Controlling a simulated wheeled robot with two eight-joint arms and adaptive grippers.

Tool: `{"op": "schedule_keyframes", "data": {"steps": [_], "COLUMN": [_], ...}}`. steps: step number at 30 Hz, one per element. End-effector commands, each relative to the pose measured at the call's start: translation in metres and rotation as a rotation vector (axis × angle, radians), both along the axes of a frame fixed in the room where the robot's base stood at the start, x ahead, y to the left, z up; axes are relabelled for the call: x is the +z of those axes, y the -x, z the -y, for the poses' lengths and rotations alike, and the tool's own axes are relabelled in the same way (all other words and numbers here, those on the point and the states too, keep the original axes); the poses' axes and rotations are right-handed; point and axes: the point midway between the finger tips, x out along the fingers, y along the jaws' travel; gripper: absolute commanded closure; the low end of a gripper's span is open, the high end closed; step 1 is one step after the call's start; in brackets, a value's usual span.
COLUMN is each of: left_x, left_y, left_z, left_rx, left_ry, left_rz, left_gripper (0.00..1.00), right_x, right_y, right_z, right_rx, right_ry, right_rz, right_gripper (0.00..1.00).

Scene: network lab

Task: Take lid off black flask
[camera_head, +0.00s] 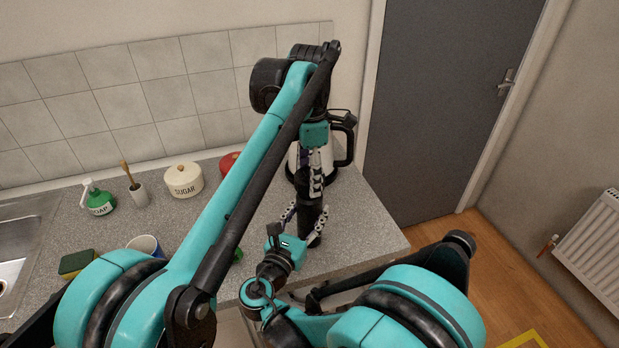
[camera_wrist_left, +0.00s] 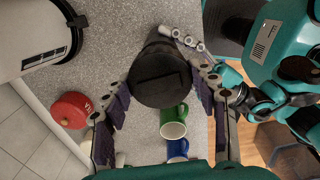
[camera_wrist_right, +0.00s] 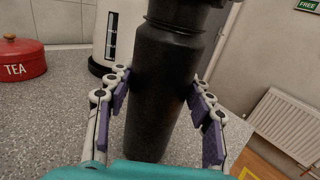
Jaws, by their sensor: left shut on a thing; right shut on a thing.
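The black flask (camera_head: 309,212) stands upright on the grey worktop near its front right. In the right wrist view its dark body (camera_wrist_right: 160,100) fills the middle, with the neck and the lower part of the lid (camera_wrist_right: 190,12) at the top edge. My right gripper (camera_wrist_right: 160,95) has a finger on each side of the body and is shut on it. My left gripper (camera_head: 316,180) comes down from above. In the left wrist view its fingers lie on both sides of the round black lid (camera_wrist_left: 160,75), shut on it. The lid still looks seated on the flask.
A white kettle with a black handle (camera_head: 345,145) stands close behind the flask. A red TEA tin (camera_wrist_right: 20,62), a SUGAR pot (camera_head: 184,181) and a soap bottle (camera_head: 97,199) stand further left. A green mug (camera_wrist_left: 173,122) and a blue mug (camera_wrist_left: 177,150) are nearby.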

Motion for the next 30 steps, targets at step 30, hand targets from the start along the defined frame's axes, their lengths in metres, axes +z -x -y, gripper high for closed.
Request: {"op": "schedule_keyframes", "data": {"steps": [30], "left_x": [0.048], "left_y": [0.0], "left_z": [0.0], "left_rx": [0.0], "left_ry": [0.0], "left_rz": [0.0], "left_gripper": [0.76], "right_x": [0.0], "right_y": [0.0], "right_z": [0.0], "right_rx": [0.0], "right_ry": [0.0], "right_rz": [-0.001], "right_gripper": [1.0]}}
